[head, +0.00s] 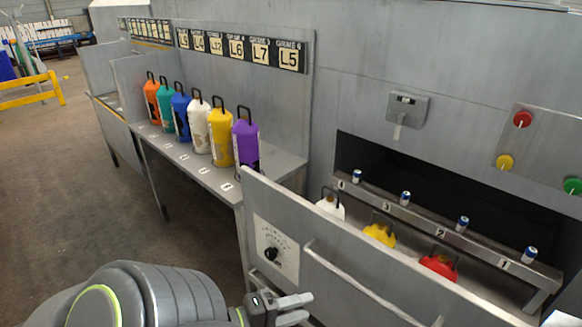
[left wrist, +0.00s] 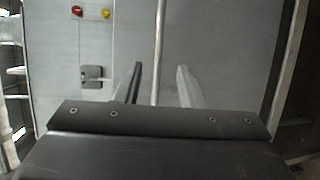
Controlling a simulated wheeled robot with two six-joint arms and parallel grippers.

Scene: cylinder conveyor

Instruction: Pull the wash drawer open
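The wash drawer's grey front panel (head: 320,235) stands at the lower right of the head view, below a dark opening. A long bar handle (head: 352,287) runs across it; the bar also shows upright in the left wrist view (left wrist: 159,45). White (head: 330,204), yellow (head: 380,235) and red (head: 437,266) cylinder tops show behind the panel. My left gripper (head: 306,307) is open near the handle's left part. In the left wrist view, the bar lies between the open fingers (left wrist: 160,85); contact cannot be told. My right gripper is not in view.
Several small cans stand on a numbered ledge (head: 430,222) inside the opening. A side bench (head: 210,177) holds several coloured handled cylinders. Red, yellow and green buttons are on the wall.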

